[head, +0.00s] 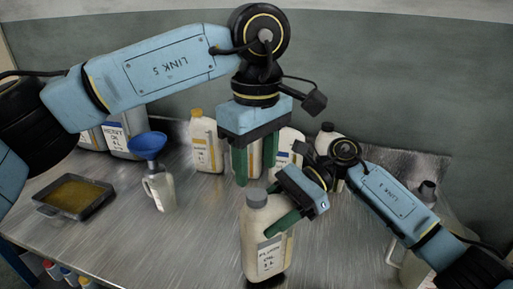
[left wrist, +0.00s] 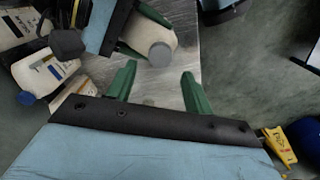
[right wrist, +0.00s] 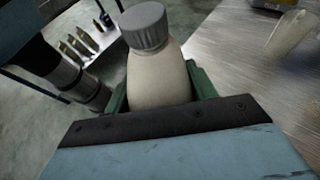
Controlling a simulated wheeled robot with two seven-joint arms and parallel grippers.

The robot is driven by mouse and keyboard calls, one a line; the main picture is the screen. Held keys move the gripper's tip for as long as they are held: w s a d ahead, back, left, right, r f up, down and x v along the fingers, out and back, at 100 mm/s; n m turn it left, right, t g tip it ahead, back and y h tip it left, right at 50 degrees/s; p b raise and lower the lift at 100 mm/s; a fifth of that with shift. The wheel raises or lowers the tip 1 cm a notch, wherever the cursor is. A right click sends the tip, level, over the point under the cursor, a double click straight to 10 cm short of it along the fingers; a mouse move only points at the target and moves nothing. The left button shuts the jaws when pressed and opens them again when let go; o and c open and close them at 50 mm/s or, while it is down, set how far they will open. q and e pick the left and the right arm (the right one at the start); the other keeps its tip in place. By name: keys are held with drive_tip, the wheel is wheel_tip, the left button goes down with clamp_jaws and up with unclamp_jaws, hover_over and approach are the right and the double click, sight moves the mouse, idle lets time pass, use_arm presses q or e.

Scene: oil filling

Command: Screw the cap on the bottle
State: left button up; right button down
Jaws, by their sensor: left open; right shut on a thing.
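A cream bottle labelled FLUSH OIL (head: 262,245) stands upright near the front of the metal table. A grey ribbed cap (head: 257,198) sits on its neck; it also shows in the right wrist view (right wrist: 144,25) and the left wrist view (left wrist: 160,54). My right gripper (head: 268,226) is shut around the bottle's upper body from the right. In the right wrist view its green fingers press on both sides of the bottle (right wrist: 160,78). My left gripper (head: 249,170) is open and empty, pointing down above the cap. Whether the cap is threaded tight cannot be seen.
A tray of oil (head: 110,190) lies on the left. A jug (head: 160,190) with a blue funnel (head: 147,145) stands left of centre. A yellow-capped bottle (head: 205,142) and several others stand behind. A grey can (head: 420,235) is at the right. The front-left table is clear.

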sight(256, 193)
use_arm(q)
drive_tip(key=n, duration=0.4)
drive_tip(key=shift+r, duration=0.4)
drive_tip(key=n, duration=0.3)
drive_tip(key=shift+r+n, duration=0.3)
drive_tip(key=shift+n, duration=0.1)
drive_tip(key=n, duration=0.3)
drive_tip(key=r+n, duration=0.1)
drive_tip(key=n, duration=0.2)
drive_tip(key=shift+n, duration=0.3)
drive_tip(key=shift+f, duration=4.05)
